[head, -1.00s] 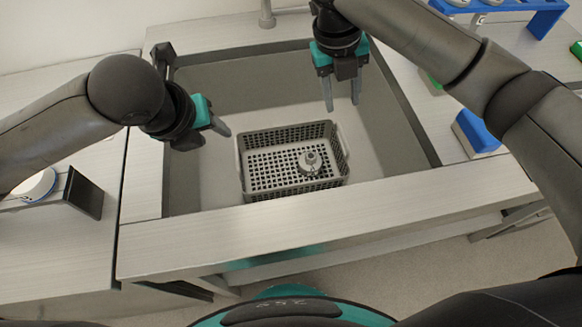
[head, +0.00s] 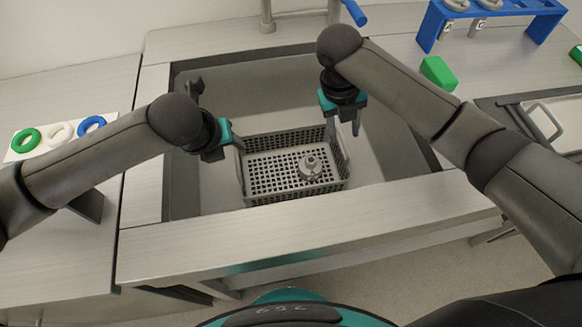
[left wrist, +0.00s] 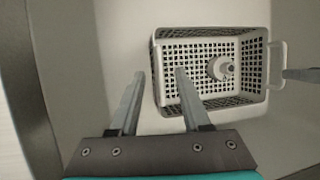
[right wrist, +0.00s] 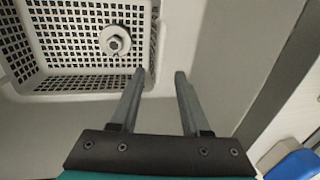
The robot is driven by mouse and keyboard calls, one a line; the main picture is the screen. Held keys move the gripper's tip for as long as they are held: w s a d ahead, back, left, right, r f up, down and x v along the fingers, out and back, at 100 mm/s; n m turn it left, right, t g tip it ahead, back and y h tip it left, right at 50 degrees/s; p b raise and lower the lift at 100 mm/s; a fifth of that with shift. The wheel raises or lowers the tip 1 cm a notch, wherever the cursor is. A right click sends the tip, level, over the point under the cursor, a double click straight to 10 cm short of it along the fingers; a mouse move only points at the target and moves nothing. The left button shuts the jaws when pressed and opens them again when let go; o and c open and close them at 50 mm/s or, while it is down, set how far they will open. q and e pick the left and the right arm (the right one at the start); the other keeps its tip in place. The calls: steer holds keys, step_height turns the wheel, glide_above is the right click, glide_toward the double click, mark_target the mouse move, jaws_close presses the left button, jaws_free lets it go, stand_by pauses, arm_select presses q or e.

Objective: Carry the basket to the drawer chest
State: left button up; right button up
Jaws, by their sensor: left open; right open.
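A grey mesh basket (head: 268,176) sits on the floor of the sunken sink, with a round grey part (head: 311,167) inside. My left gripper (head: 241,146) is open at the basket's left end. In the left wrist view its fingers (left wrist: 160,74) appear on either side of the basket's (left wrist: 205,52) end wall. My right gripper (head: 344,128) is open at the right end. In the right wrist view its fingers (right wrist: 160,74) appear on either side of the basket's (right wrist: 75,84) end handle. I cannot tell whether either gripper touches it. I cannot identify the drawer chest.
The sink walls (head: 400,135) surround the basket, with a counter edge (head: 300,222) in front. A tap (head: 266,15) stands behind. Coloured rings (head: 58,134) lie at left. A green block (head: 438,73), a blue rack (head: 490,14) and a handled object (head: 545,122) are at right.

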mark_target(236, 151)
arm_select(q)
steer(key=shift+x, duration=2.95)
arm_select(e)
steer(key=shift+d+f, duration=0.2)
steer(key=shift+f, duration=0.75)
steer(key=shift+d+f, duration=0.15)
steer(key=shift+f, duration=0.85)
steer(key=shift+d+f, duration=0.2)
steer(key=shift+f, duration=0.75)
arm_select(q)
steer(key=shift+c, duration=0.4)
arm_select(e)
steer(key=shift+c, duration=0.3)
arm_select(q)
jaws_close()
arm_select(e)
jaws_close()
steer(key=shift+w+r, duration=0.1)
steer(key=shift+w, duration=0.05)
